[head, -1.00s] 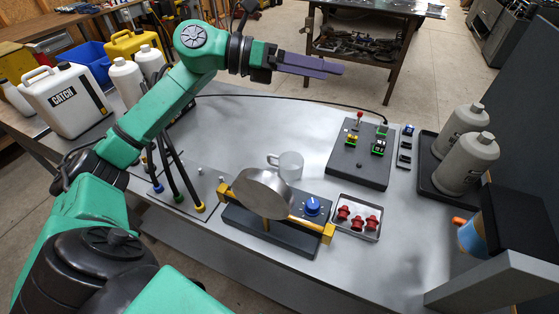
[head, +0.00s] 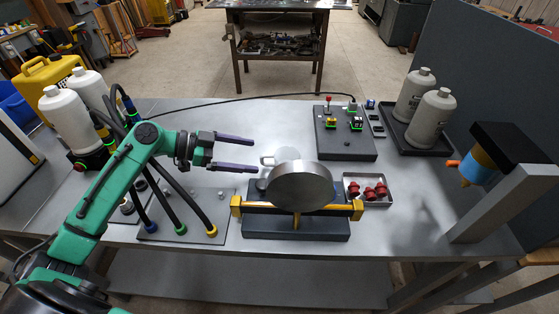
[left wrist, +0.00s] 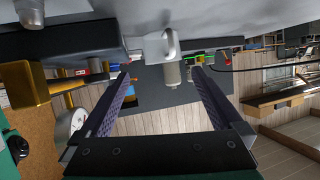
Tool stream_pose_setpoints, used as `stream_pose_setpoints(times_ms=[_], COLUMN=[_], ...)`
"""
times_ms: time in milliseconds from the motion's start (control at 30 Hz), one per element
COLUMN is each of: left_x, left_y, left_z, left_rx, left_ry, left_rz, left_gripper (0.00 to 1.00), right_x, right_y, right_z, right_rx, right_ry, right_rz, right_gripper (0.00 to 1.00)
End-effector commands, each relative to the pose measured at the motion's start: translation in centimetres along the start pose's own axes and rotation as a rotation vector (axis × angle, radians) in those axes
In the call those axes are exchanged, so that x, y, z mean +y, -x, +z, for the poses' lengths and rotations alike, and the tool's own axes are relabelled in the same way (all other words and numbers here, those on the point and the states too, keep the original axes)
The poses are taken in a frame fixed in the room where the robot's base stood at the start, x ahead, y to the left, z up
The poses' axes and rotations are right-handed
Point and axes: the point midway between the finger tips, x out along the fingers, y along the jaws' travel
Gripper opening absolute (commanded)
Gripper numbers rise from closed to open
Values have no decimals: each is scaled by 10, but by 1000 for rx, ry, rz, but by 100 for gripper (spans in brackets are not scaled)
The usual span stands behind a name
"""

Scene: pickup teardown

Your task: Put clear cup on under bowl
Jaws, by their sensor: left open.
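The clear cup (head: 267,160) stands on the metal table. Its handle shows left of the bowl, and most of the cup is hidden behind it. The bowl (head: 305,187) is a round, shiny grey metal dish, tipped toward me on a stand with a yellow bar and dark base. My left gripper (head: 255,154) is open and empty. Its two purple fingers point right toward the cup's handle, just left of it. In the left wrist view the cup's handle (left wrist: 170,42) shows near the gap between the fingertips (left wrist: 160,76). Contact is not visible. My right gripper is not in view.
A dark control board (head: 345,147) lies behind right of the bowl. A small tray (head: 350,201) of red parts is right of it. Grey bottles (head: 432,115) stand at the back right. Hoses (head: 172,195) rise from a plate at the left.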

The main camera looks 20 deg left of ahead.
Motion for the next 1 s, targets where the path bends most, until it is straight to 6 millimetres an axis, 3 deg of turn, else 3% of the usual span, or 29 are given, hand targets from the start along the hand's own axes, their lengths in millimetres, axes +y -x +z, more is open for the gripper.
stream_pose_setpoints(times_ms=[33,200,367,533,800,1000], left_x=[0,-2,-3,-5,-5,-5], left_y=[-11,-50,-71,-104,-113,-113], left_z=[-7,-6,-8,-8,-3,-3], left_rx=[4,3,2,3,-2,-1], left_ry=[0,1,2,2,0,0], left_rz=[2,-2,-3,-4,-5,-5], left_gripper=[100,100,100,100,100,24], right_x=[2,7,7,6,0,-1], right_y=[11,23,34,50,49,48], right_z=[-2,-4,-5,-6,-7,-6], right_rx=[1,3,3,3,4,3], right_ry=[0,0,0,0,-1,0], right_rz=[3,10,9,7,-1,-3], right_gripper=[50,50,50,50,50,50])
